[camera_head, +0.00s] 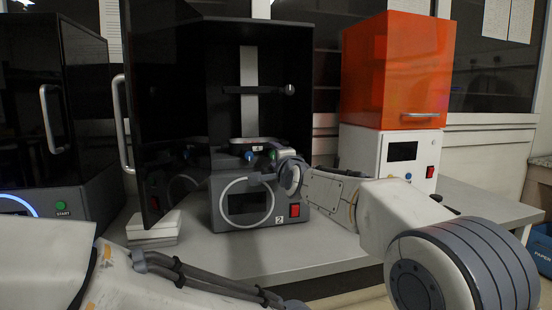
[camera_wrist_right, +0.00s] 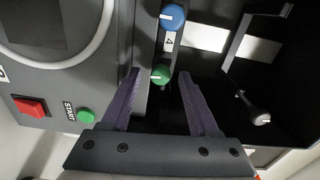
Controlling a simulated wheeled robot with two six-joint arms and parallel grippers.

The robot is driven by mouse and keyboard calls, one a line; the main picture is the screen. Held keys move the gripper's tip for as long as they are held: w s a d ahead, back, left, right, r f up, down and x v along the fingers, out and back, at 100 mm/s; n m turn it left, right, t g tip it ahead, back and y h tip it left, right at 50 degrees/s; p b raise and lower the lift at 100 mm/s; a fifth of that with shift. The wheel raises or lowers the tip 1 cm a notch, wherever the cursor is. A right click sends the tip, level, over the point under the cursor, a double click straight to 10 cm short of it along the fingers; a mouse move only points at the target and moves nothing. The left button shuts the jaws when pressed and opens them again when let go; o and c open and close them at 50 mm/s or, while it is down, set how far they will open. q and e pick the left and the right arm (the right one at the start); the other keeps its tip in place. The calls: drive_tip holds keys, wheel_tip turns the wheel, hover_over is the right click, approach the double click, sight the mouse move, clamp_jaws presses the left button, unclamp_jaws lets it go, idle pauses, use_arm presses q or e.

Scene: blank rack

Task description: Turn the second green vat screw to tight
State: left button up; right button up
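The second printer (camera_head: 240,212), labelled 2, stands open on the bench. The vat inside has a blue screw (camera_head: 249,156) and a green screw (camera_head: 272,154) at its front edge. In the right wrist view the green screw (camera_wrist_right: 161,75) lies between my right gripper's fingertips (camera_wrist_right: 158,78), with a gap to each finger. The blue screw (camera_wrist_right: 172,17) is beyond it, past a label reading 4. My right gripper (camera_head: 277,168) is open at the printer's front right, its fingers partly hidden in the head view. My left arm shows at lower left, without a clear gripper.
The printer's dark door (camera_head: 165,100) is swung open to the left. A red switch (camera_wrist_right: 31,107) and green START button (camera_wrist_right: 86,116) are close by. A white stack (camera_head: 155,228) sits at left. An orange-lidded machine (camera_head: 395,70) stands at right, another dark printer (camera_head: 50,120) at left.

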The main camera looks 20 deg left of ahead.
drive_tip(key=shift+s+d, duration=0.3)
drive_tip(key=shift+s, duration=0.15)
drive_tip(key=b+v, duration=0.2)
drive_tip(key=v, duration=0.7)
drive_tip(key=shift+s+d, duration=0.15)
